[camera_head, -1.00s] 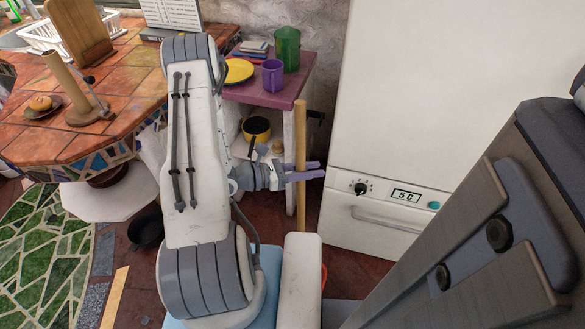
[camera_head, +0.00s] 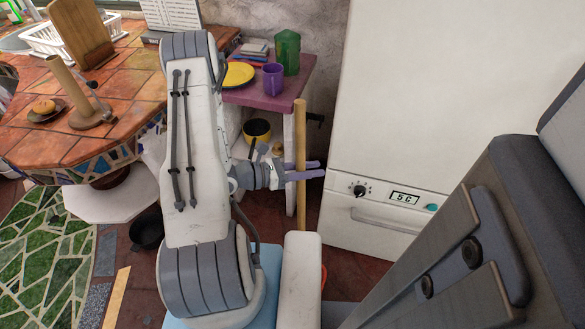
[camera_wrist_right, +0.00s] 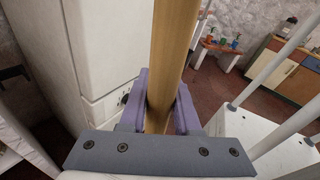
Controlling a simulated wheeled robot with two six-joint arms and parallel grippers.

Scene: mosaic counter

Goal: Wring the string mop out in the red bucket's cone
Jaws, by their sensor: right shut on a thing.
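The mop's wooden handle (camera_head: 301,130) stands nearly upright in front of the white appliance. My right gripper (camera_head: 312,171) is shut on it with its purple fingers. In the right wrist view the handle (camera_wrist_right: 174,55) runs between the two fingers (camera_wrist_right: 160,108). The mop's strings and lower end are hidden behind my arm. Only a small red sliver (camera_head: 323,277), perhaps the bucket's rim, shows beside my white arm link; the cone is hidden. I cannot tell whether the mop is in the cone.
The white appliance (camera_head: 430,100) stands close right of the handle. A purple table (camera_head: 285,97) with a purple cup (camera_head: 273,79), a green cup (camera_head: 287,52) and a yellow plate (camera_head: 238,74) is just behind it. A tiled counter (camera_head: 135,95) is at left.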

